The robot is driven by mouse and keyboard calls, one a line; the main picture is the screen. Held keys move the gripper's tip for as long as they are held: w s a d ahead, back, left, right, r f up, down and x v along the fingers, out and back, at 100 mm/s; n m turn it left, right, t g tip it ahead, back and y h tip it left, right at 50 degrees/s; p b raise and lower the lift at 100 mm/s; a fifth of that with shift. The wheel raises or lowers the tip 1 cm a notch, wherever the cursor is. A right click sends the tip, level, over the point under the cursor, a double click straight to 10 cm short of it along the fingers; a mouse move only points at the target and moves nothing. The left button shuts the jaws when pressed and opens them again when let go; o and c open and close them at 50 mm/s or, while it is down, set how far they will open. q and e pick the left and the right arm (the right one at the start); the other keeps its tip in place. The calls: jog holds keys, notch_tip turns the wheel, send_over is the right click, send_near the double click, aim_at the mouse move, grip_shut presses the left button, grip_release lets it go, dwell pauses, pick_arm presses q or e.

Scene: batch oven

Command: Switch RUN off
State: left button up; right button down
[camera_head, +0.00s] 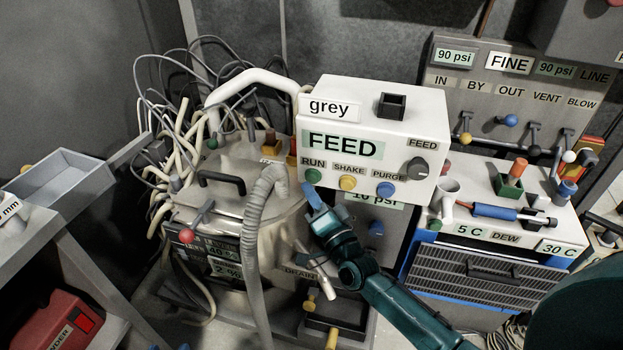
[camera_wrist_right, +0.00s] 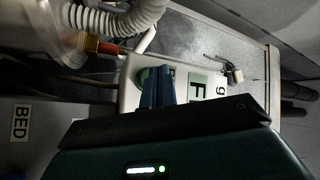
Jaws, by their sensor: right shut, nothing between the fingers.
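The white FEED box (camera_head: 375,122) carries a green RUN button (camera_head: 312,176) at the left of its front, next to a yellow SHAKE button (camera_head: 347,183) and a blue PURGE button (camera_head: 385,189). My right gripper (camera_head: 311,193) is shut and empty, its blue fingertips just below the RUN button. In the right wrist view, the shut fingers (camera_wrist_right: 158,72) reach up to the white box and overlap the green button (camera_wrist_right: 142,76), partly hiding it. I cannot tell whether they touch it. My left gripper is not in view.
A grey ribbed hose (camera_head: 258,210) hangs left of my gripper, in front of the metal vessel (camera_head: 235,175) with its loose cables. A dark knob (camera_head: 416,168) sits on the box's right. A chiller (camera_head: 465,275) and valve panel (camera_head: 500,95) stand to the right.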

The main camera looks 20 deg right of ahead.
jog(key=shift+w+d, duration=0.1)
jog(key=shift+w, duration=0.05)
jog(key=shift+w+d, duration=0.15)
jog(key=shift+w, duration=0.05)
jog(key=shift+w+d+b, duration=0.25)
jog(key=shift+w+b, duration=0.15)
dwell(0.9)
jog(key=shift+s, duration=0.1)
jog(key=shift+s+a+p, duration=0.45)
jog(key=shift+s+a, duration=0.05)
jog(key=shift+s, duration=0.15)
jog(key=shift+s+a+p, duration=0.55)
jog(key=shift+s+a, duration=0.15)
jog(key=shift+s, duration=0.35)
jog(key=shift+s+a+p, duration=0.55)
jog(key=shift+s+a, duration=0.15)
jog(key=shift+s, duration=0.35)
